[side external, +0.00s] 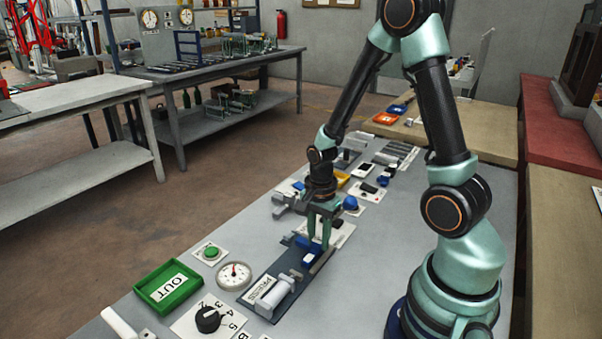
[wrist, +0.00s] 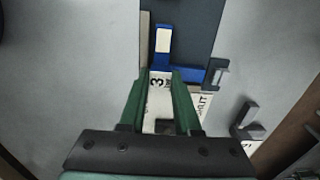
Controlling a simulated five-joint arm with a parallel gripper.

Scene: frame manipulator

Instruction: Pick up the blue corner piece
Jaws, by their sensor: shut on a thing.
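The blue corner piece (side external: 310,256) is at the far end of the dark plate (side external: 262,283) in the side view. In the wrist view it is a blue L-like shape (wrist: 163,45) with a pale patch on one arm; the other arm runs to the right. My gripper (side external: 318,243) points down at the piece. Its green fingertips (wrist: 162,74) are shut on the piece near where its arms meet. The fingers hide part of it. I cannot tell if it rests on the plate or hangs just above.
A block labelled PRESS (side external: 266,290) sits on the plate's near part. A gauge (side external: 234,275), green button (side external: 211,252), green OUT tray (side external: 168,287) and numbered dial (side external: 208,319) lie to the left. A blue dome (side external: 350,203) and several small parts lie behind my gripper.

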